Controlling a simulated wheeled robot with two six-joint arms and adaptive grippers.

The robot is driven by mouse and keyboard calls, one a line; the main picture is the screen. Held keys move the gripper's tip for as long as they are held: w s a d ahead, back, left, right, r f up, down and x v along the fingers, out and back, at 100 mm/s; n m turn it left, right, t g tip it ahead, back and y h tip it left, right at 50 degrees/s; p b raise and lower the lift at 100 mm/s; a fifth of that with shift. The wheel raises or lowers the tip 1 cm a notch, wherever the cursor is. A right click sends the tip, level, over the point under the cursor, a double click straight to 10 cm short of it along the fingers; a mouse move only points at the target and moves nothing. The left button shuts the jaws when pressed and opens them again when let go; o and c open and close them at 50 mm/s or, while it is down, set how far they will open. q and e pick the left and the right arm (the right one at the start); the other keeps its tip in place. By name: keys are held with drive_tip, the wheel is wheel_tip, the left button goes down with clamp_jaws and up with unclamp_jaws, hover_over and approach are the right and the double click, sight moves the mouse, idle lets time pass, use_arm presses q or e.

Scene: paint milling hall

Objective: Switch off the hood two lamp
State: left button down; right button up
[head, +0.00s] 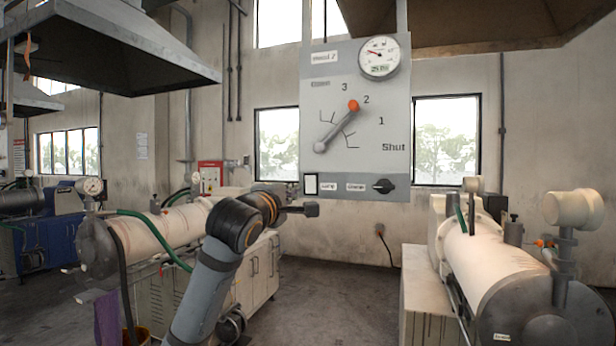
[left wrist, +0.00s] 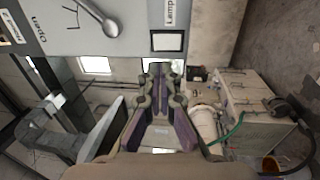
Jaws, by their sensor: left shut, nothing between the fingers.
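A grey control panel (head: 335,100) hangs in the middle of the head view. Its lamp switch (head: 311,184) is a white rocker in a black frame at the lower left corner, beside a label that reads Lamp in the left wrist view. The switch (left wrist: 168,41) shows there too, just beyond my fingertips. My left gripper (head: 311,209) is shut and empty, just below the switch in the head view. Its closed fingers (left wrist: 160,70) point toward the panel's edge. I cannot tell whether they touch it. My right gripper is out of view.
The panel also carries a round gauge (head: 379,57), a lever with an orange knob (head: 353,105) and a black rotary knob (head: 383,186). A white mill (head: 495,262) stands at right, another (head: 150,228) at left. Bare floor (head: 325,290) lies between them.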

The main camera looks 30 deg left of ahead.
sight(312, 180)
use_arm(q)
drive_tip(key=p+x, duration=0.6)
drive_tip(key=x, duration=0.3)
drive_tip(key=shift+w+r, duration=0.2)
drive_tip(key=shift+w, duration=0.15)
drive_tip(key=shift+w+a+f, duration=0.15)
drive_tip(key=shift+w, duration=0.25)
